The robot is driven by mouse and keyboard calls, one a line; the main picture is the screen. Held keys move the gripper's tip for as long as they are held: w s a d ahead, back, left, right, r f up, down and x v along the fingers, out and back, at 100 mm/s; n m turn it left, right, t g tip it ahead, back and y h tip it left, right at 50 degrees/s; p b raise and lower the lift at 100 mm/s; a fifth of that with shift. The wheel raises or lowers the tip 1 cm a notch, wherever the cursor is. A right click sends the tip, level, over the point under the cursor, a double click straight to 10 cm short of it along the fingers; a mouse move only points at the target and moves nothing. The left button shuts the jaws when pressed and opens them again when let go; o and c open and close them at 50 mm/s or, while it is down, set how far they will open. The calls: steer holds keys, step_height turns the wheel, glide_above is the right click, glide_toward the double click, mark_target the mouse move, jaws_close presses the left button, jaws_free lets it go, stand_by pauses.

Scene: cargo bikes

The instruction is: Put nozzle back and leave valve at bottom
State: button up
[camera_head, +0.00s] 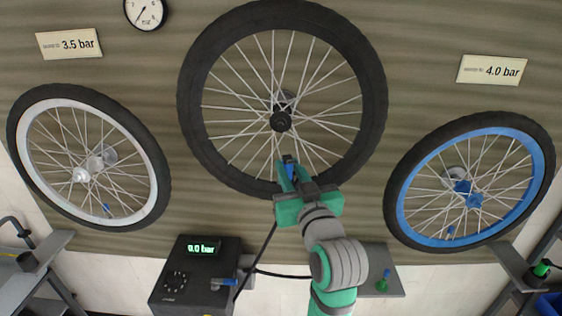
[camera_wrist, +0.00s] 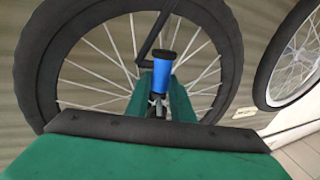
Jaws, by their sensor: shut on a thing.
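My gripper (camera_head: 287,175) is shut on the blue nozzle (camera_head: 290,160), in front of the lower part of the middle wheel (camera_head: 362,130). In the wrist view the nozzle (camera_wrist: 161,75) is blue with black ends and sits between the green fingers. A dark hose hangs from near the gripper toward the pump box. The middle wheel has a black rim, and its valve is hidden behind the nozzle and fingers, so I cannot tell whether they touch. Small blue valves show low on the left wheel (camera_head: 155,165) and the right wheel (camera_head: 402,190).
The black pump box (camera_head: 195,285) has a lit green bar display, a dial and a grey side stub with blue below. Signs read 3.5 bar (camera_head: 70,43) and 4.0 bar (camera_head: 492,70).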

mark_target(290, 167)
steer(key=shift+v, duration=2.3)
steer(key=shift+s+d+r, duration=0.15)
steer(key=shift+s, duration=0.55)
